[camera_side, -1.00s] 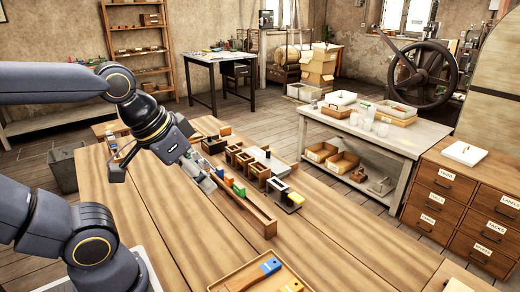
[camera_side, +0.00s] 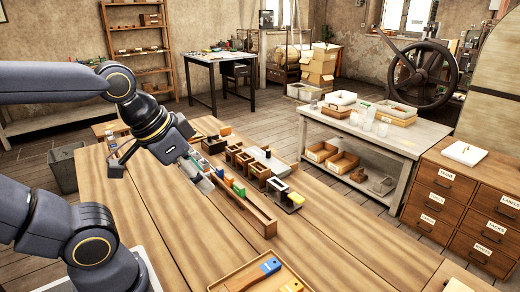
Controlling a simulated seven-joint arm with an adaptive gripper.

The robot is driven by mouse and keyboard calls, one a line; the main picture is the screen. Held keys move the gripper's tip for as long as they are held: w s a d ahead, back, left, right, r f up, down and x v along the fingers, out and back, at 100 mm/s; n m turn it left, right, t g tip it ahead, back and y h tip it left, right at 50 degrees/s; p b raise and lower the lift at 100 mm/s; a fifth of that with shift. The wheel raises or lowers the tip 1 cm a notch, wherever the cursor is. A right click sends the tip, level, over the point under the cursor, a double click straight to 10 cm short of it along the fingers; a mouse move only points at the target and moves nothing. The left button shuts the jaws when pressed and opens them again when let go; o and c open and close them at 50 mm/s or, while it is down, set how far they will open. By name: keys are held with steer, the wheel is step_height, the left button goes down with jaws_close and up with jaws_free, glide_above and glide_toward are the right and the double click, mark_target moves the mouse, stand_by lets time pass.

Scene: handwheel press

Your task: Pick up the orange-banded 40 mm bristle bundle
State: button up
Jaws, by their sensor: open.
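My gripper (camera_side: 160,176) is open above the wooden table, with one finger on the left and the other beside the long wooden rack (camera_side: 262,222). No bundle shows between the fingers. Several small coloured pieces stand in the rack, including a green one (camera_side: 239,189) and a red-orange one (camera_side: 228,181). They are too small to tell which is the orange-banded 40 mm bundle. The gripper hides part of the rack's far end.
A row of dark boxes (camera_side: 259,170) stands right of the rack, with a yellow-topped piece (camera_side: 296,198) at its near end. A wooden tray (camera_side: 228,284) at the front holds a blue-handled brush (camera_side: 269,266). The table's right side is mostly clear.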

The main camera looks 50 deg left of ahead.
step_height(320, 180, up, 3)
steer(key=w+a+m, duration=0.1)
steer(key=w+m, duration=0.1)
steer(key=m, duration=0.2)
steer(key=m+g+y, duration=0.5)
steer(key=m, duration=0.8)
glide_above(229, 176)
steer(key=d, duration=0.8)
step_height(229, 176, down, 7)
steer(key=shift+g, duration=0.3)
steer(key=x, duration=0.9)
steer(key=d+x, duration=0.1)
steer(key=x, duration=0.4)
steer(key=shift+w+a+f, duration=0.1)
steer(key=shift+a+f, duration=0.05)
steer(key=shift+f, duration=0.4)
steer(key=shift+h, duration=0.3)
steer(key=x, duration=0.5)
steer(key=shift+a+f, duration=0.15)
steer(key=shift+a, duration=0.3)
